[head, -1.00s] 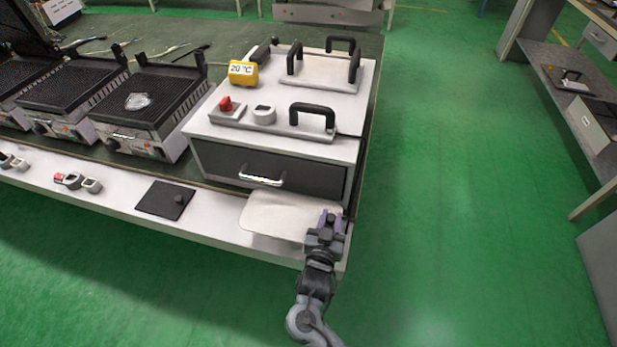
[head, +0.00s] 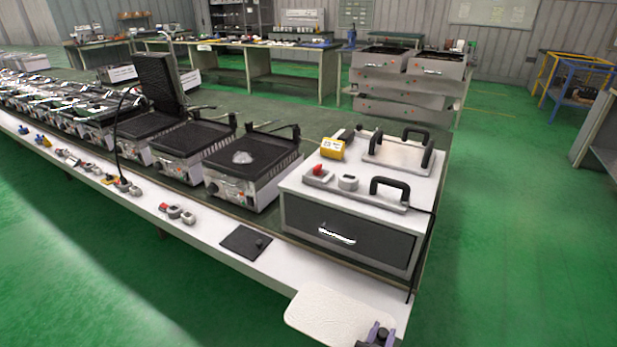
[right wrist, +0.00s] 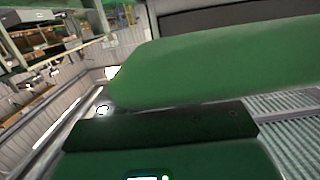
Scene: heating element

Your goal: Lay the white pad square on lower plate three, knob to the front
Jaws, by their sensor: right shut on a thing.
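The white pad (head: 322,315) is a thin rounded plate at the bottom of the head view, by the right end of the white shelf. My right gripper (head: 378,335) is shut on its right end; the grip hides any knob there. The pad's left part reaches past the shelf's front edge. A green-tinted slab (right wrist: 220,60) fills much of the right wrist view, probably the pad. The near grill has a bare ribbed lower plate (head: 262,150); more lower plates (head: 190,138) (head: 145,124) run left. I cannot tell which is number three. My left gripper is not in view.
A white drawer unit (head: 350,235) with black handles stands right of the near grill. A clear puck (head: 242,157) lies on that grill. A black pad with a knob (head: 243,241) lies on the shelf (head: 200,245). A raised lid (head: 160,82) and a hanging cable stand further left.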

